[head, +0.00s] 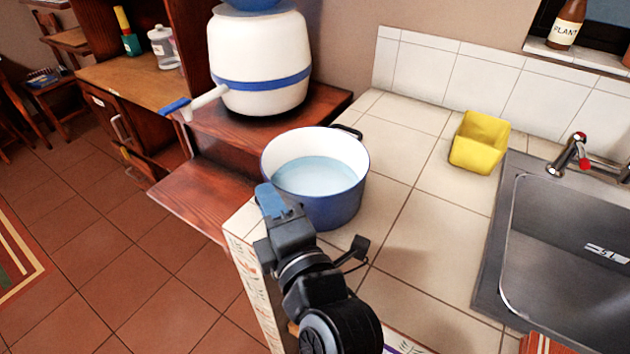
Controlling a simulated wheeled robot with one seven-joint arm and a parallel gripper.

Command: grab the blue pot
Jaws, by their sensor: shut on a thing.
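The blue pot (338,208) stands upright at the left end of the tiled counter. It has a white-blue inside, and one dark handle shows at its far right rim. My gripper (270,198) is at the pot's near left rim, shut on the pot.
A yellow container (480,142) stands on the tiled counter (425,250), left of the metal sink (560,250) and its tap (580,155). A white water dispenser (260,62) stands on the wooden shelf (215,190) behind the pot.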

